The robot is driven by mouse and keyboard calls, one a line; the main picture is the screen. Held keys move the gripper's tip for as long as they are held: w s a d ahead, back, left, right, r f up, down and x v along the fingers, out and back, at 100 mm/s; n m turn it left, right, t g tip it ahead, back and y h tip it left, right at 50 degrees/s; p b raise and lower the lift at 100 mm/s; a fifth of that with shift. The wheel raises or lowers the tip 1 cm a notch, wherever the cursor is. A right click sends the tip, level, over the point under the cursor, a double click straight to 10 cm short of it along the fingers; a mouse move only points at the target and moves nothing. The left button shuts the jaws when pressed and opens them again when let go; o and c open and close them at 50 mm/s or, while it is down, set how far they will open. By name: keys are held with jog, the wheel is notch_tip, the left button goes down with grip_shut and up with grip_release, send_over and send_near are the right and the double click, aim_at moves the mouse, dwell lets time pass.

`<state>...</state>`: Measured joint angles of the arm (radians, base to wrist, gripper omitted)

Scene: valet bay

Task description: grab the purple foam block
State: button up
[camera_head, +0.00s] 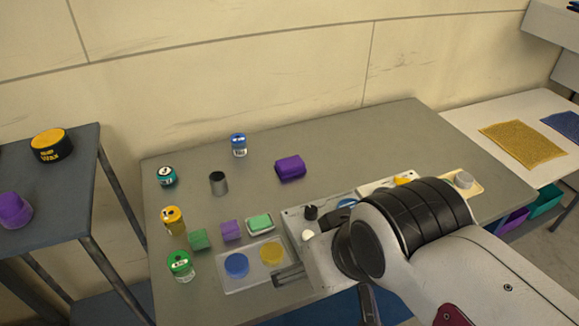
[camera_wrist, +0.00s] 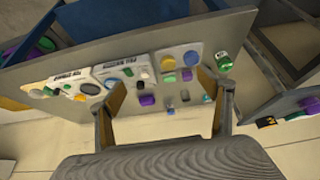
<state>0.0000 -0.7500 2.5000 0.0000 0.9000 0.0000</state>
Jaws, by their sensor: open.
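A small purple foam block (camera_head: 231,231) stands on the grey table in the head view, between a green block (camera_head: 199,239) and a green sponge in a white dish (camera_head: 260,224). In the wrist view the small purple block (camera_wrist: 187,76) shows between the fingers, toward the right one. A larger purple soft-looking piece (camera_head: 290,167) lies farther back, and also shows in the wrist view (camera_wrist: 147,100). My gripper (camera_wrist: 163,90) is open and empty, with its fingers apart above the table. In the head view my arm comes from the lower right and hides part of the trays.
A tray with blue and yellow discs (camera_head: 253,284) lies in front of the blocks. A yellow jar (camera_head: 173,220), green jar (camera_head: 181,266), teal jar (camera_head: 167,177), grey can (camera_head: 218,183) and blue bottle (camera_head: 239,145) stand around. The table's back right is clear.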

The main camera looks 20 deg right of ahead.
jog(key=w+d+f+n+t+h, duration=0.1)
jog(key=w+d+n, duration=0.2)
jog(key=w+n, duration=0.45)
jog(key=w+d+f+n+t, duration=0.15)
jog(key=w+d+n, duration=0.25)
jog(key=w, duration=0.6)
jog(key=w+d+f+n+t+h, duration=0.1)
jog(key=w+d+n, duration=0.2)
jog(key=w+n, duration=0.4)
jog(key=w+d+f+n+t, duration=0.25)
jog(key=w+f+n, duration=0.25)
jog(key=w+n, duration=0.3)
jog(key=n+t+y, duration=0.1)
jog(key=n+y, duration=0.1)
jog(key=n, duration=0.6)
send_near(290, 161)
jog(key=shift+w+d+f, duration=0.1)
jog(key=shift+w+d, duration=0.1)
jog(key=shift+w, duration=0.7)
jog(key=shift+w+f+n+t, duration=0.25)
jog(key=shift+f+n+t, duration=0.35)
jog(key=shift+n, duration=0.35)
jog(key=shift+x, duration=1.35)
jog(key=shift+f, duration=0.25)
